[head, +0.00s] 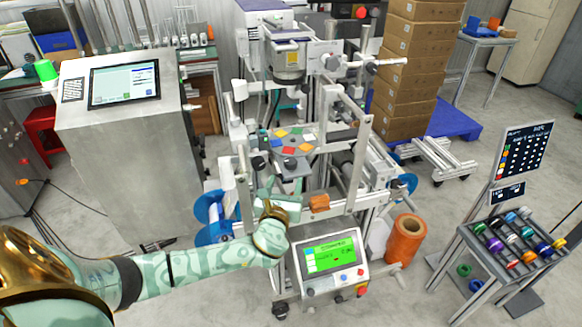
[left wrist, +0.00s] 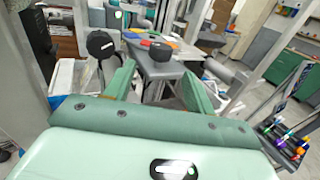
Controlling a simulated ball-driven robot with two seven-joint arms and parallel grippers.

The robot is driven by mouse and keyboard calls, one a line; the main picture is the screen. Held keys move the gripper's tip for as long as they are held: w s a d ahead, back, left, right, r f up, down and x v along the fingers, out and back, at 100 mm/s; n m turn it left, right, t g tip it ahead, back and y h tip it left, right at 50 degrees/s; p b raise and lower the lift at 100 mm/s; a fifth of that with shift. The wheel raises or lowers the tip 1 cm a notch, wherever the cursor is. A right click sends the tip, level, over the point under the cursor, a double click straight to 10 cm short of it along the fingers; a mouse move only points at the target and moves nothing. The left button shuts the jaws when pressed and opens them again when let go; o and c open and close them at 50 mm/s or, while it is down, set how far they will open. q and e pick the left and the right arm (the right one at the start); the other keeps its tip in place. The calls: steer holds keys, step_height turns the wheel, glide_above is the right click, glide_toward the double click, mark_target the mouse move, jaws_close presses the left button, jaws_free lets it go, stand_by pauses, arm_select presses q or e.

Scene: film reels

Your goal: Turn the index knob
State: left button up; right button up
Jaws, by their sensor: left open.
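A machine stands in the middle of the head view, with a grey plate of coloured pads (head: 298,138) at its centre. Dark round knobs show by the plate: one at its left (head: 258,163) and one at its near edge (head: 290,163). In the left wrist view a large black knob (left wrist: 100,44) is left of the fingers, and another dark knob (left wrist: 160,52) is ahead, between them. I cannot tell which is the index knob. My left gripper (head: 270,190) is open and empty below the plate; its green fingers (left wrist: 158,82) point towards it, apart from the knobs. My right gripper is not seen.
Upright metal frame bars (head: 357,165) stand right of my left gripper. A control panel with a green screen (head: 331,256) is below it. A grey cabinet with a screen (head: 125,140) is at left. An orange roll (head: 405,240) and a rack of coloured reels (head: 515,240) are at right.

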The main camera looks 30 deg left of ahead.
mark_target(289, 170)
arm_select(q)
steer(key=b+x, duration=0.1)
steer(key=x, duration=0.6)
steer(key=shift+f+b, duration=0.1)
steer(key=shift+b, duration=0.3)
steer(key=shift+w+a, duration=0.3)
steer(key=shift+w, duration=0.35)
